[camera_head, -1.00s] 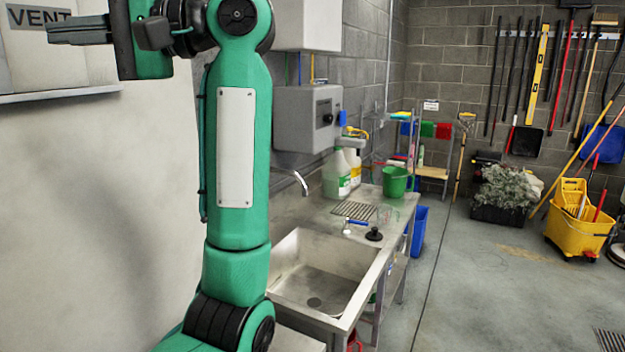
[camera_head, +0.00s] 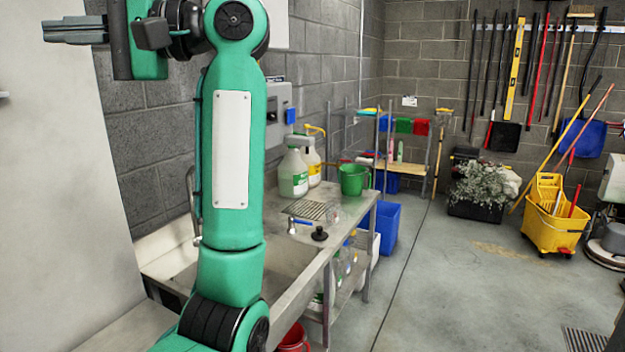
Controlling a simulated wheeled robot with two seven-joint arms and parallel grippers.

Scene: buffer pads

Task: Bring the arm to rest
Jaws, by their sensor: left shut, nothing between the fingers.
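My left arm, green with a white panel, stands upright in the left half of the head view, folded at a joint near the top. My left gripper (camera_head: 74,31) points left at the top left, with its dark fingers together. It is shut and empty, held well above the sink bench and in front of the pale wall panel. My right gripper is not in view.
A steel sink bench (camera_head: 333,238) stands behind my arm, which hides part of the basin. It bears jugs (camera_head: 294,172) and a green bucket (camera_head: 353,180). A yellow mop bucket (camera_head: 553,225) stands at the right. The middle floor (camera_head: 450,285) is clear.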

